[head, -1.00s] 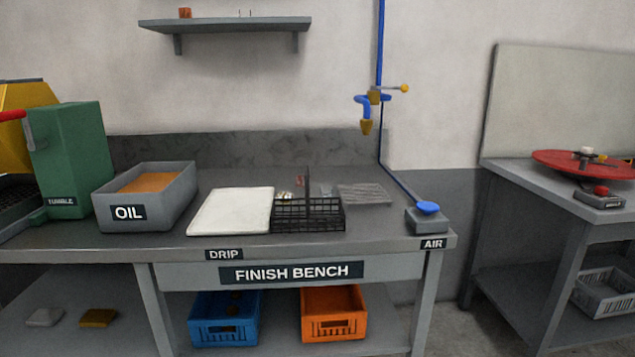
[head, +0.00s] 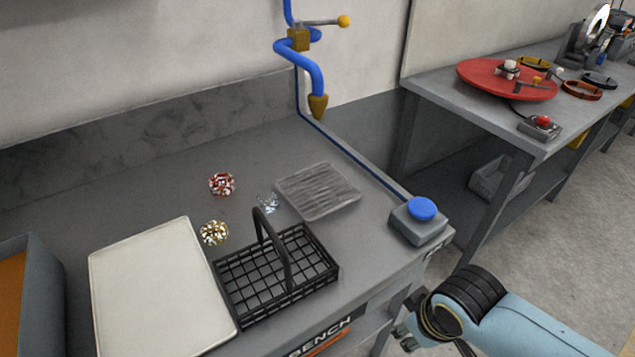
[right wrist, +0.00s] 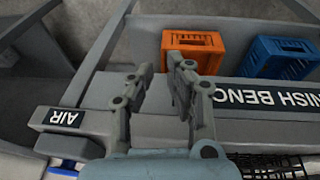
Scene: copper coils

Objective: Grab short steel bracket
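I cannot pick out a short steel bracket for certain. Three small clusters sit on the bench in the head view: a red and white one (head: 222,184), a gold and white one (head: 214,233) and a pale bluish-silver one (head: 268,203) behind the black wire basket (head: 335,272). Their parts are too small to tell. My right gripper (head: 405,336) is low at the bench's front right, partly cut off by the frame. In the right wrist view its fingers (right wrist: 158,76) stand apart with nothing between them, before the bench front. My left gripper is out of view.
A white drip board (head: 155,290) lies left of the basket, with a grey oil tub (head: 42,290) beyond. A ribbed grey pad (head: 318,190) and blue-button air box (head: 420,222) are right. A blue hose nozzle (head: 318,105) hangs above. Orange (right wrist: 192,42) and blue (right wrist: 278,57) crates sit below.

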